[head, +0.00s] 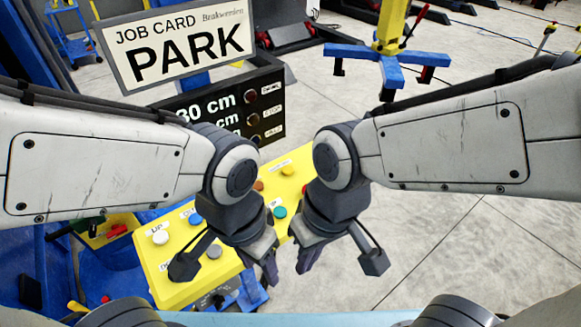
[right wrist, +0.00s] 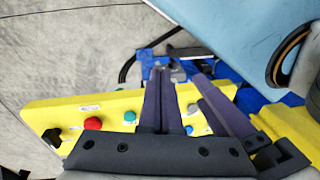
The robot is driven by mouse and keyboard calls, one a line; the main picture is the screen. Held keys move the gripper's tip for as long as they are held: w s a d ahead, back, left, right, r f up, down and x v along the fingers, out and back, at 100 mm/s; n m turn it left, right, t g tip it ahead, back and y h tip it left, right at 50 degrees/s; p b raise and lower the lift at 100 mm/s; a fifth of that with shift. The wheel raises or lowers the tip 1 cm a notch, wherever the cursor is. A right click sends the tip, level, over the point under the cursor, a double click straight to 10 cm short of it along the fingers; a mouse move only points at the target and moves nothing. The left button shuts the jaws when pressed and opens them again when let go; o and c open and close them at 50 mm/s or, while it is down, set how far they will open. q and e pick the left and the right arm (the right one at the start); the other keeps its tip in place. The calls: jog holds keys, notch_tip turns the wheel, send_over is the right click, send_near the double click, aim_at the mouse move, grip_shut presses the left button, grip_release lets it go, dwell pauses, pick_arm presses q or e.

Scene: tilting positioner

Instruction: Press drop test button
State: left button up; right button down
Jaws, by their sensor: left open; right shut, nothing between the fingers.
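A yellow control panel (head: 172,290) slopes in front of me with several coloured buttons, among them white (head: 160,238), blue (head: 195,219), grey (head: 214,251), teal (head: 280,212) and yellow (head: 288,171). No label reading drop test can be made out; my left gripper and arm hide part of the panel. My left gripper (head: 268,272) is open above the panel's near right part. My right gripper (head: 306,262) is shut and empty just right of the panel's edge. In the right wrist view its fingers (right wrist: 163,85) overlap the yellow panel (right wrist: 60,112), between a green button (right wrist: 130,116) and a blue one (right wrist: 186,130).
A black board (head: 222,108) with cm figures and round buttons stands behind the panel. A job card sign (head: 180,45) reading PARK is above it. A blue-footed yellow stand (head: 385,55) is at the back right. The floor (head: 470,250) on the right is clear.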

jog(key=w+a+r+m+y+p, duration=0.2)
jog(key=w+a+m+y, duration=0.1)
jog(key=w+a+m, duration=0.25)
jog(key=m+t+y+p, duration=0.2)
jog(key=m+t+p, duration=0.35)
jog(key=m, duration=1.25)
send_over(292, 170)
jog(key=b, duration=0.2)
jog(key=shift+f+t, duration=0.1)
jog(key=shift+t, duration=0.45)
jog(key=shift+f, duration=0.1)
notch_tip(292, 170, down, 8)
jog(key=b, duration=0.6)
jog(key=shift+f+b, duration=0.3)
jog(key=shift+b, duration=0.2)
